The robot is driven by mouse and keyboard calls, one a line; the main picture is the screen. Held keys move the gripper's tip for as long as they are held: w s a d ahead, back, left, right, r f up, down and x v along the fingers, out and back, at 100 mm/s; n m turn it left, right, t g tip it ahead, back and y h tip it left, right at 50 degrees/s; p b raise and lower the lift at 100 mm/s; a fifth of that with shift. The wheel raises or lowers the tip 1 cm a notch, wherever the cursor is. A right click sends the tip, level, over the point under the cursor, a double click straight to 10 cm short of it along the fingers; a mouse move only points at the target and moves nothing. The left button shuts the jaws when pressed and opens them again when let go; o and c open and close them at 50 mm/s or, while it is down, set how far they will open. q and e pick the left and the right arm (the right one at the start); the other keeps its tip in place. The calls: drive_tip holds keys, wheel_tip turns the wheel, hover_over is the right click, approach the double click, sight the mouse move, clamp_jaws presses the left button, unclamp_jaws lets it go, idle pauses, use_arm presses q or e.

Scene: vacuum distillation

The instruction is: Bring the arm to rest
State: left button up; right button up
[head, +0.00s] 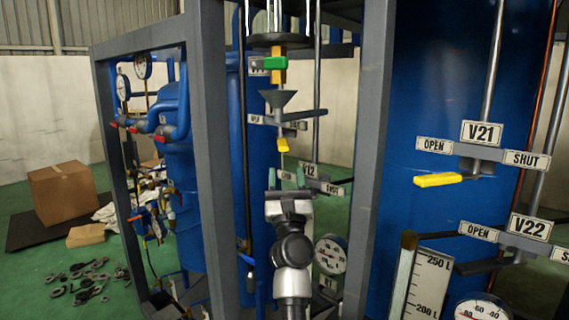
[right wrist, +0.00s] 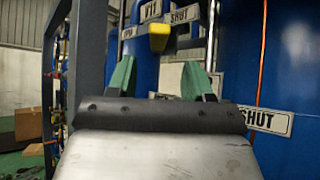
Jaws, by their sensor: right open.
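My right gripper (head: 286,178) is in the middle of the head view, pointing up and away into the rig, with its green fingertips apart. In the right wrist view the right gripper (right wrist: 159,80) is open, with nothing between its fingers. A yellow valve handle (right wrist: 158,42) lies beyond and above the fingertips there, apart from them in the picture. In the head view a yellow handle (head: 283,145) hangs above the gripper. The V12 plate (head: 310,171) is just right of the fingers. My left gripper is not in view.
Grey frame posts (head: 212,150) stand left and right of my arm. A large blue tank (head: 420,90) at right carries the V21 plate (head: 481,132) and a yellow handle (head: 438,180). A gauge (head: 331,254) sits close right of my wrist. A cardboard box (head: 62,192) stands far left.

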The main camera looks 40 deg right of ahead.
drive_tip(key=shift+v, duration=1.15)
drive_tip(key=shift+f, duration=0.1)
